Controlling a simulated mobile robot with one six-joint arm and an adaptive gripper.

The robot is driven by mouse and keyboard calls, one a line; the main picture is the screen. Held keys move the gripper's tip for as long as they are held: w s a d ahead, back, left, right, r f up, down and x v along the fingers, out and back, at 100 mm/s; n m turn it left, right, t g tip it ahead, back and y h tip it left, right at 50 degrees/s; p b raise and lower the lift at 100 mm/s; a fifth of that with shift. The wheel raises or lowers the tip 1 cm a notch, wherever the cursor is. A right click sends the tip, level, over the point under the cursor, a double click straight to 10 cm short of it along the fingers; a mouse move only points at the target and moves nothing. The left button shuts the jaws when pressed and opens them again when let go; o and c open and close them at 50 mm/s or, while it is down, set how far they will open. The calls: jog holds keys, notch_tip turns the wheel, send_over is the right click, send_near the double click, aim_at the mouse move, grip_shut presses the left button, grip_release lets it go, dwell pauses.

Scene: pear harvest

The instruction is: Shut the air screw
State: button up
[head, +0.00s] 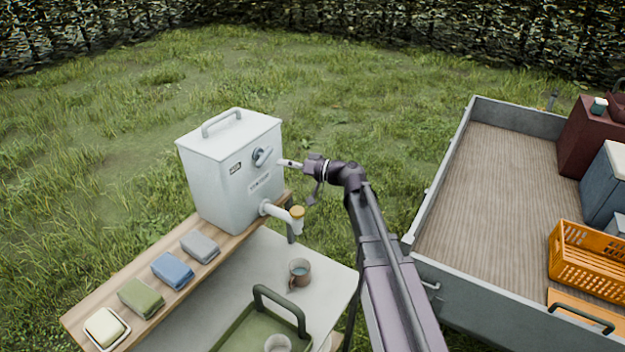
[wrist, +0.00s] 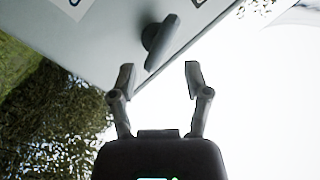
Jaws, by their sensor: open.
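The air screw (head: 262,156) is a grey knob with a bar handle on the front face of a white canister (head: 218,180). In the wrist view the air screw (wrist: 160,42) stands just beyond my fingertips, its bar handle slanted. My gripper (head: 283,163) is close in front of the screw in the head view, at its right. In the wrist view my gripper (wrist: 159,78) is open and empty, its two fingers spread, with a gap between them and the screw. The label beside the screw is too small to read well.
The canister stands on a wooden shelf (head: 150,262) with folded cloths and soap. Below the screw is a tap (head: 297,218), with a mug (head: 299,272) on the table under it. A green tray (head: 240,335) is in front. A trailer (head: 480,190) with crates stands at right.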

jog(key=v, duration=0.7)
jog(key=w+f+m+g+y+b, duration=0.1)
jog(key=w+f+m+y+b, duration=0.4)
jog(key=m+b, duration=1.1)
jog(key=shift+w+d+f+m+g+y, duration=0.4)
jog(key=shift+f+m, duration=0.3)
jog(key=shift+f, duration=1)
